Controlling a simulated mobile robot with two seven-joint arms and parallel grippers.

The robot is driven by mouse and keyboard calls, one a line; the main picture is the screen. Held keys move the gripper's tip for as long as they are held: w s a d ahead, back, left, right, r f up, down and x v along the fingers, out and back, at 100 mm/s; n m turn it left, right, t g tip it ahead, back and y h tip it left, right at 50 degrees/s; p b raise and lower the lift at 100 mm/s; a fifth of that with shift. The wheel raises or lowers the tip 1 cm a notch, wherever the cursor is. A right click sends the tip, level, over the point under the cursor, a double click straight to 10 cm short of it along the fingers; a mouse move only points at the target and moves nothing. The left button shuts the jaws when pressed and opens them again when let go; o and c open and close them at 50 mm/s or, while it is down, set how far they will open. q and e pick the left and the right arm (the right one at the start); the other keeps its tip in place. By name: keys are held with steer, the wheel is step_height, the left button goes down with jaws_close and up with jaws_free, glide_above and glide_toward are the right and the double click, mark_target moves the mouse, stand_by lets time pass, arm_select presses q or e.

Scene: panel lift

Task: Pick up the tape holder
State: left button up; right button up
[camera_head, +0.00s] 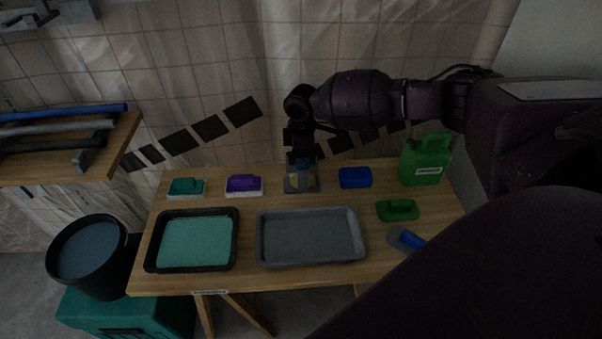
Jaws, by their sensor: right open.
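What looks like the tape holder (301,187) stands at the back middle of the wooden table. My left gripper is not in view.
A purple block (243,184) and a blue block (355,177) flank the holder. A grey tray (310,238) and a black tray with teal content (151,245) lie in front. A green jug (426,162) stands at the right, near my right arm.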

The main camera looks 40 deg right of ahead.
steer(key=shift+r, duration=0.15)
steer(key=shift+c, duration=0.3)
jaws_close()
step_height(320, 180, up, 10)
steer(key=shift+w+f+p, duration=0.1)
steer(key=shift+f+p, duration=0.1)
steer(key=shift+p, duration=0.75)
step_height(320, 180, up, 10)
steer(key=p, duration=0.1)
steer(key=shift+r, duration=0.25)
